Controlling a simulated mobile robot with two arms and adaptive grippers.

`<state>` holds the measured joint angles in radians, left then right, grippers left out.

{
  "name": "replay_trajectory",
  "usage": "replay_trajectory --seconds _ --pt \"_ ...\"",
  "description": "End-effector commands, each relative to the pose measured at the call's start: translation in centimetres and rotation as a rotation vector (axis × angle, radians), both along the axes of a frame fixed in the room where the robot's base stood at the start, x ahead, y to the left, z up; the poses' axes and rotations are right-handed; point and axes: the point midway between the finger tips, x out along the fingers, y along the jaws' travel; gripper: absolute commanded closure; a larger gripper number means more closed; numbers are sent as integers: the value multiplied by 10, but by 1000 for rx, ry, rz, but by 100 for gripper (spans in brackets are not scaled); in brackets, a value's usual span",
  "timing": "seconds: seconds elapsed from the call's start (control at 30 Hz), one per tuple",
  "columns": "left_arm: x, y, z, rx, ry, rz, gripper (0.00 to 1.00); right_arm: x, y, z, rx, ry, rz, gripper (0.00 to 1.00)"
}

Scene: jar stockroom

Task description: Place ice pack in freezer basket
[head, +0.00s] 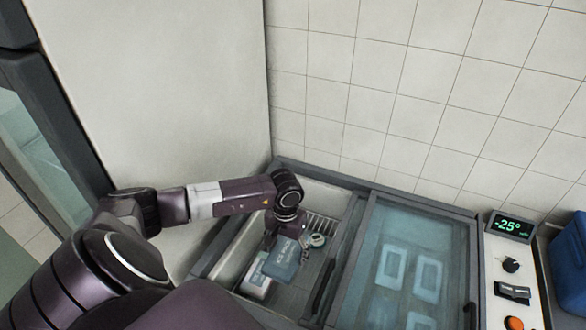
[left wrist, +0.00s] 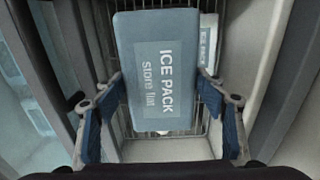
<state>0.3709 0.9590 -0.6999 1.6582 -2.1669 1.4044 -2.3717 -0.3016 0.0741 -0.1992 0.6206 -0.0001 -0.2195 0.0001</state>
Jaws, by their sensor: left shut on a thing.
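A blue-grey ice pack (head: 283,260) hangs below my left gripper (head: 283,240) inside the open left half of the chest freezer. In the left wrist view the ice pack (left wrist: 157,70), marked "ICE PACK store flat", lies between the two fingers of my left gripper (left wrist: 160,112), which is shut on it. The wire freezer basket (head: 323,224) shows beyond the gripper; its wires also show around the pack in the left wrist view (left wrist: 205,6). I cannot tell whether the pack touches the basket. My right gripper is not in view.
A second, pale labelled pack (left wrist: 208,40) lies behind the held one; a white pack (head: 257,282) shows beside it. A round item (head: 317,240) sits right of the gripper. A glass lid (head: 430,245) covers the freezer's right half. A tall pale panel (head: 160,90) stands left.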

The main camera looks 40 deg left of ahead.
Motion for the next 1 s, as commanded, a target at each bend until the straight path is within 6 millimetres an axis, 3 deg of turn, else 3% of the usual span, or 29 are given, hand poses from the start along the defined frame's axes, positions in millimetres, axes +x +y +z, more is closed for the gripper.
replay_trajectory --seconds 0.03,0.1,0.4,0.73,1.0 --pt "-1 -1 -22 -3 3 2 74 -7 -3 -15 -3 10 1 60" --pt "-1 -2 -41 -3 2 1 74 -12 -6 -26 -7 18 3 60" --pt "0 -1 -113 -3 0 1 74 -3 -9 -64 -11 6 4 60" --pt "1 -1 -137 -3 -1 0 74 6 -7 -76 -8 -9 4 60" --pt "0 0 -173 -1 0 1 74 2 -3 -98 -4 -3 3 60"
